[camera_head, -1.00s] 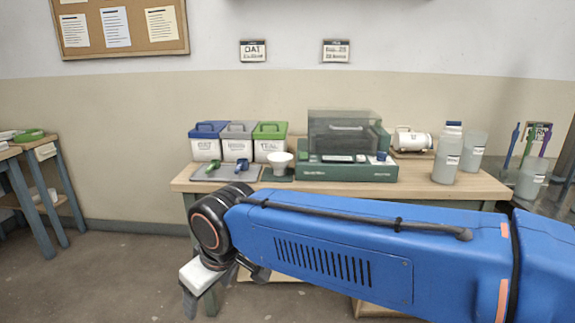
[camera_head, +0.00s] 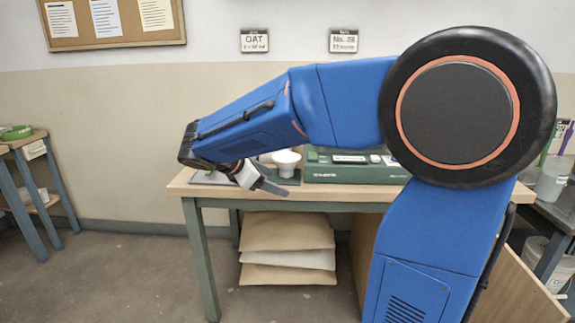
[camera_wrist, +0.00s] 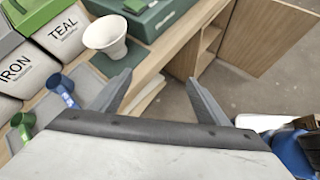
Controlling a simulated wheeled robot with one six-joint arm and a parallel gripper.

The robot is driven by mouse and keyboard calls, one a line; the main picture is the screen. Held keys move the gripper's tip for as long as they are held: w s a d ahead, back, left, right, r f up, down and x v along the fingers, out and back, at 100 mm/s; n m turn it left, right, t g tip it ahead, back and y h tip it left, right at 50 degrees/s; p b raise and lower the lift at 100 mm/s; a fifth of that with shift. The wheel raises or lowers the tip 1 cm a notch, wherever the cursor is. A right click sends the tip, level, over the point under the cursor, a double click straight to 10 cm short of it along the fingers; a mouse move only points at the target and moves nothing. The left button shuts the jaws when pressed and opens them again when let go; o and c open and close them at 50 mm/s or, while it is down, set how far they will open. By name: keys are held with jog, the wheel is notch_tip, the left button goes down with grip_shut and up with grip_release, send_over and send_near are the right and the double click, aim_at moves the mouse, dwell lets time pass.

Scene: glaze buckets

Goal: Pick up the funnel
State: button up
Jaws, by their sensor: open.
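A white funnel-like vessel (camera_head: 287,160), wide at the rim and narrower below, stands upright near the table's front edge. It also shows in the wrist view (camera_wrist: 105,36), at upper left, on a dark green pad (camera_wrist: 128,56). My gripper (camera_head: 272,187) is at the table's front edge, in front of the funnel and a little left of it. In the wrist view my gripper (camera_wrist: 159,78) is open and empty, its fingers pointing past the table edge. The funnel is apart from the fingers, up and left of the left fingertip.
Labelled bins (camera_wrist: 62,32), a blue scoop (camera_wrist: 62,88) and a green scoop (camera_wrist: 22,124) are left of the funnel. A green machine (camera_head: 350,173) stands to its right. Below the table (camera_head: 330,194) lie stacked sacks (camera_head: 285,235); a brown panel (camera_wrist: 262,36) juts out.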

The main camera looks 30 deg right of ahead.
jog(key=w+a+r+n+t+h, duration=0.1)
jog(key=w+a+r+n+h, duration=0.2)
jog(key=w, duration=0.6)
jog(key=n, duration=0.1)
send_near(281, 169)
jog(key=x, duration=0.6)
jog(key=shift+w+d, duration=0.15)
jog(key=shift+w, duration=0.15)
jog(key=shift+f+x, duration=0.2)
jog(key=shift+x, duration=2.35)
jog(key=shift+s, duration=0.1)
jog(key=c, duration=1.4)
